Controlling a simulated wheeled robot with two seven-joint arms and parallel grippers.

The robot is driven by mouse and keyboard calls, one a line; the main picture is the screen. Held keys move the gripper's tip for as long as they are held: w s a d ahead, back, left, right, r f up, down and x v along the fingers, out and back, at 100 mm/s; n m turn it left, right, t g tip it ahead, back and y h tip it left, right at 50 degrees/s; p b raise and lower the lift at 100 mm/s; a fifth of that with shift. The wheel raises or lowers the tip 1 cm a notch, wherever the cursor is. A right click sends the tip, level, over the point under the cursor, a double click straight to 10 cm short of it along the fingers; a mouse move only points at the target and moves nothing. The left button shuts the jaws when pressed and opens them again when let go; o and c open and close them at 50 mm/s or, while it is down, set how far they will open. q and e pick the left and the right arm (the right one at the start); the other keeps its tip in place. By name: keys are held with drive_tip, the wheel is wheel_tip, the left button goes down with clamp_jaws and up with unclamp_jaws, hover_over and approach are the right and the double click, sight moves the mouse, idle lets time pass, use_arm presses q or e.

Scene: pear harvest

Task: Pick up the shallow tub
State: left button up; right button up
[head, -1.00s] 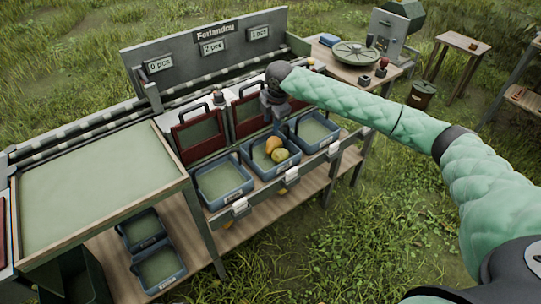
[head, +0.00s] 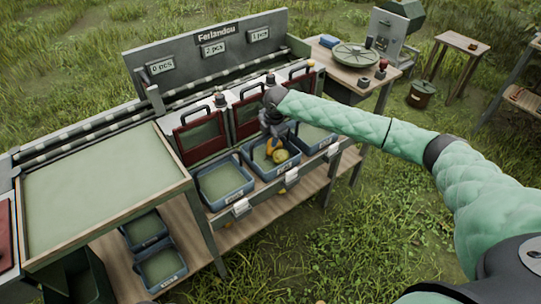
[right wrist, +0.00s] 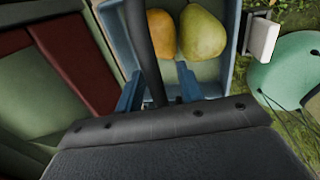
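Several blue shallow tubs stand in a row on the rack. The middle tub (head: 272,176) holds an orange-yellow pear (head: 271,145) and a green-yellow pear (head: 281,156). Beside it are an empty left tub (head: 226,195) and a right tub (head: 318,148), partly behind my arm. My right gripper (head: 273,136) is over the back of the middle tub. In the right wrist view its blue fingers (right wrist: 159,90) are apart, with a dark bar passing between or in front of them; contact cannot be told. Both pears (right wrist: 203,33) and the tub wall (right wrist: 236,60) show beyond. My left gripper is out of view.
Red-framed gates (head: 200,136) with black handles stand right behind the tubs. A green sorting table (head: 95,190) is at left, above two lower-shelf tubs (head: 162,270). A side table with a round scale (head: 355,55) is at back right. Grass at front right is clear.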

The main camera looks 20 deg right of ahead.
clamp_jaws()
drive_tip(key=shift+r, duration=0.1)
idle(1.2)
